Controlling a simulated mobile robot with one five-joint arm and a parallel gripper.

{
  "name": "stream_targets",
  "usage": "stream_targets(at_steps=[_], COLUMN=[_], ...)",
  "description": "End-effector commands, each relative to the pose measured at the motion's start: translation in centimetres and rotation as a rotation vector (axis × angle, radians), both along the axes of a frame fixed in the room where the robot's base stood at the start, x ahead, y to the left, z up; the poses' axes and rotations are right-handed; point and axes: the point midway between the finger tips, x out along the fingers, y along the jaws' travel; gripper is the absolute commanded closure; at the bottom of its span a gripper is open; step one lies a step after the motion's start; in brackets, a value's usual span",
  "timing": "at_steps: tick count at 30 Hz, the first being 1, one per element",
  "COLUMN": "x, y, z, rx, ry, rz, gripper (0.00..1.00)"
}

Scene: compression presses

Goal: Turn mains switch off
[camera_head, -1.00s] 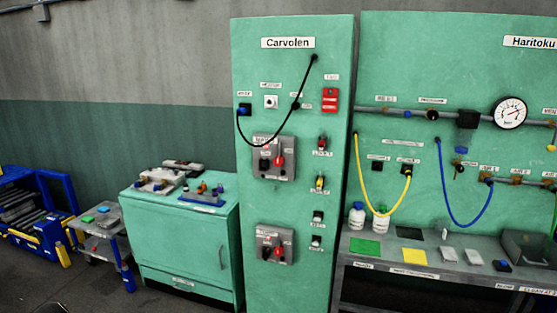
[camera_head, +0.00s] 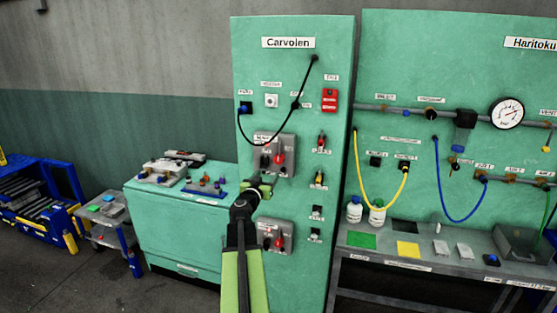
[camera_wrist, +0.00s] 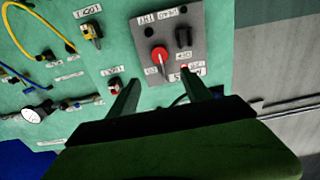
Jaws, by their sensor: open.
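The green cabinet marked Carvolen (camera_head: 290,80) carries an upper grey switch box (camera_head: 288,143) and a lower grey switch box (camera_head: 285,231). Each has a red knob; the labels are too small to tell which is the mains switch. My gripper (camera_head: 262,188) is in front of the cabinet, just below the upper box. In the wrist view, which is upside down, the upper box's red knob (camera_wrist: 160,60) and black knob (camera_wrist: 184,38) lie ahead of my open, empty gripper (camera_wrist: 158,88). The fingers do not appear to touch either knob.
Red (camera_head: 321,143) and yellow (camera_head: 319,179) selectors sit right of the upper box. A black cable (camera_head: 277,131) loops across the cabinet front above it. A low green cabinet (camera_head: 185,235) stands left, a workbench (camera_head: 440,268) right.

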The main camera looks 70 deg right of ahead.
Motion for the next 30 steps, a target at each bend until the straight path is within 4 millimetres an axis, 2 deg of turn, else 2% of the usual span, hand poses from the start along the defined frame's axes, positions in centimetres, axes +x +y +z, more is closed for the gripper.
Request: stream_targets(at_steps=[1,12,18,23,30], x=[0.2,0.7,0.9,0.9,0.8], y=[-1.4,-10.8,-14.6,-15.9,-16.1], z=[0.0,0.0,0.0,0.0,0.0], rx=[0.000,0.001,0.001,0.001,0.001], ry=[0.000,0.000,0.000,0.000,0.000], rz=[-0.001,-0.003,-0.002,-0.003,-0.003], gripper=[0.43,0.43,0.43,0.43,0.43])
